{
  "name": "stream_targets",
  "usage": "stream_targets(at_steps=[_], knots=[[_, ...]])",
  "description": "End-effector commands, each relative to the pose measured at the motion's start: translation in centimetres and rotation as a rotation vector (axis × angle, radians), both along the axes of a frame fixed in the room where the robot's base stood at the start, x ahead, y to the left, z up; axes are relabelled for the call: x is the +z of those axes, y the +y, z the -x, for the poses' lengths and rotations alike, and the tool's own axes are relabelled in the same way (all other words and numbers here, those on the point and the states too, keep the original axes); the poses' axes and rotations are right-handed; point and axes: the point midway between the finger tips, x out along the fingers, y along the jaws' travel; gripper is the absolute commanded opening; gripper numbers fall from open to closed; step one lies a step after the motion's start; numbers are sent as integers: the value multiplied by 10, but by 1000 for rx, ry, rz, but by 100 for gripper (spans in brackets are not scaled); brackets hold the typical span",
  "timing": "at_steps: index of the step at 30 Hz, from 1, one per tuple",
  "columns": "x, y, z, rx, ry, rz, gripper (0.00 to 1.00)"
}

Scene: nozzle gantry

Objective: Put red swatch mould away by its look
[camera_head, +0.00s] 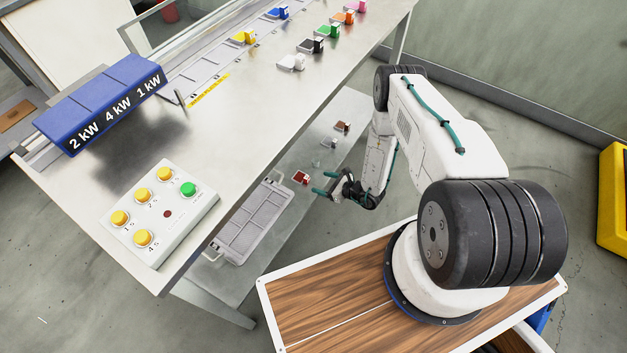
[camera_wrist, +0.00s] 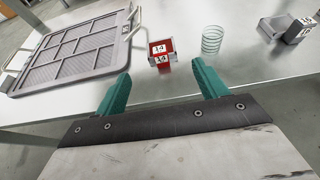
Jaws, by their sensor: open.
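The red swatch mould (camera_head: 301,177) sits on the lower shelf of the steel table. In the wrist view the red swatch mould (camera_wrist: 161,48) is a small red block with white labels reading 14. My gripper (camera_head: 325,187) is at the shelf, close to the mould in the head view. In the wrist view my gripper (camera_wrist: 160,80) has its two green fingers apart, with the mould beyond the tips and between them. Nothing is held. A grey tray with a gridded floor (camera_head: 244,236) lies on the same shelf, left of the mould in the wrist view (camera_wrist: 72,78).
A clear ribbed cylinder (camera_wrist: 212,40) stands right of the mould, and a grey block (camera_wrist: 277,27) farther right. Several coloured moulds, including a yellow one (camera_head: 243,37), stand on the tabletop (camera_head: 225,110) above. A button box (camera_head: 160,213) and blue kW-marked unit (camera_head: 100,100) are also there.

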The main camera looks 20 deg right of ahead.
Motion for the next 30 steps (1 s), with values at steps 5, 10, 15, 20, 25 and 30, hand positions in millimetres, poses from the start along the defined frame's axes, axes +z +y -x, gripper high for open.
stream_targets(at_steps=[5,10,15,20,25,30], knots=[[7,-12,15,-1,0,0,72],[9,-13,18,0,0,0,72],[9,-13,18,0,0,0,72],[9,-13,18,0,0,0,72],[9,-13,18,0,0,0,72],[9,-13,18,0,0,0,72]])
